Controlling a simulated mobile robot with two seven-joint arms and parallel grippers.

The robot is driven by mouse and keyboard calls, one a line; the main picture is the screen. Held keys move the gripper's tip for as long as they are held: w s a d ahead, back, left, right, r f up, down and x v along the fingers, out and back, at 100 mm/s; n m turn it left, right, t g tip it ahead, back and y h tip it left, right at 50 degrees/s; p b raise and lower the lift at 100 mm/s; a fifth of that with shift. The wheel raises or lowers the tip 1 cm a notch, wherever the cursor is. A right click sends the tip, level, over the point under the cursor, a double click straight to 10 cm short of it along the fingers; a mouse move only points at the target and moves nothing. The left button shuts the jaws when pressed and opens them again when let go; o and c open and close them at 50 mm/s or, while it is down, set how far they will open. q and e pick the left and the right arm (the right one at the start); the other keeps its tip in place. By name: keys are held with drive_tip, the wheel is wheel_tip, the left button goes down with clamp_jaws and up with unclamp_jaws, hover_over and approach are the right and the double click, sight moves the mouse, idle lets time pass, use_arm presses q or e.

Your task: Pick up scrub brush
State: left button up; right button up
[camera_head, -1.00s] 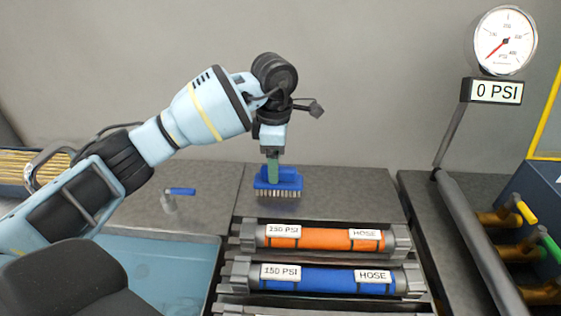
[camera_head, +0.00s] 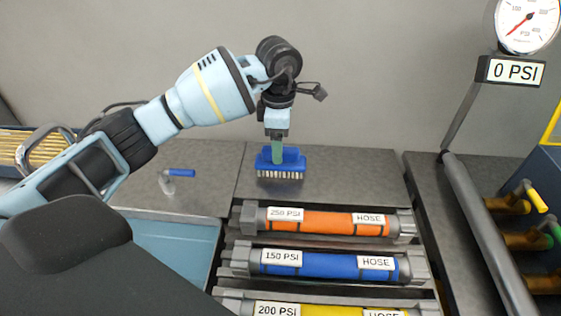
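The scrub brush (camera_head: 293,161) is blue with pale bristles pointing down. It is at the back of the grey counter, behind the hose rack. My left gripper (camera_head: 277,153) points straight down at the brush, its green fingers overlapping the brush's upper part. The fingers look close together, but I cannot tell whether they grip the brush or stand in front of it. The bristles seem at or just above the counter top. My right gripper is not in view.
Orange (camera_head: 330,222), blue (camera_head: 330,264) and yellow (camera_head: 345,309) hoses lie in the rack in front. A small blue-handled valve (camera_head: 180,173) is on the left counter, above a blue basin (camera_head: 170,245). A gauge post with a 0 PSI sign (camera_head: 512,71) stands right.

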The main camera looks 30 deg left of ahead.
use_arm(q)
drive_tip(key=shift+d+f, duration=0.15)
drive_tip(key=shift+f, duration=1.05)
drive_tip(key=shift+d+f, duration=0.1)
drive_tip(key=shift+f, duration=1.05)
drive_tip(key=shift+c, duration=0.4)
drive_tip(key=c, duration=1)
drive_tip(key=shift+c, duration=0.2)
wheel_tip(320, 180, up, 10)
